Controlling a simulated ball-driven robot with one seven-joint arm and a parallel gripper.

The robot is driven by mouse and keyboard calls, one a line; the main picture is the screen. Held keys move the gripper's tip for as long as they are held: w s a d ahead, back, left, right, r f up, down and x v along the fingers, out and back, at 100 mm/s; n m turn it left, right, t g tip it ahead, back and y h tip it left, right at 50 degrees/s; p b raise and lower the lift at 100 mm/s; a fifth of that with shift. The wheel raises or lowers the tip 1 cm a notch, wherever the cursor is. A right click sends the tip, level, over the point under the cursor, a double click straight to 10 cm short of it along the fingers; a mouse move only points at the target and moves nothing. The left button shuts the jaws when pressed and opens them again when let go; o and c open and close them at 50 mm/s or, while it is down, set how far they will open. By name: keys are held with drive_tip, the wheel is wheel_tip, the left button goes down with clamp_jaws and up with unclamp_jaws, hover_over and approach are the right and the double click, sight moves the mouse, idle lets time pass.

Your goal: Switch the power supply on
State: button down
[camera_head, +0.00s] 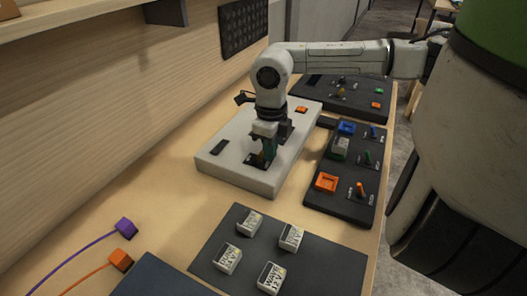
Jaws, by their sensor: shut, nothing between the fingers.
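A pale grey box (228,171), which looks like the power supply, lies on the wooden table near the wall. It has a dark slot (219,147) at its left, an orange piece (301,109) at its far end and a dark patch under my gripper. My gripper (261,160) points down over the near part of this box, with its fingertips at or just above the dark patch. The fingers are shut and hold nothing. They hide what lies beneath them, so the switch and its position cannot be made out. Contact with the box cannot be told.
A black panel (340,208) with coloured sockets and small levers stands right of the box. Another dark panel (372,98) is behind. A dark mat (330,262) in front bears several white labelled blocks. Purple (125,226) and orange (120,259) plugs lie at front left.

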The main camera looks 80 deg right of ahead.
drive_tip(key=shift+w+d, duration=0.1)
drive_tip(key=shift+w, duration=0.2)
drive_tip(key=shift+w+d+b, duration=0.1)
drive_tip(key=shift+w+b, duration=0.2)
drive_tip(key=shift+w, duration=0.25)
drive_tip(key=shift+r, duration=0.1)
wheel_tip(320, 180, up, 7)
drive_tip(key=p, duration=0.3)
drive_tip(key=shift+s, duration=0.45)
idle(0.5)
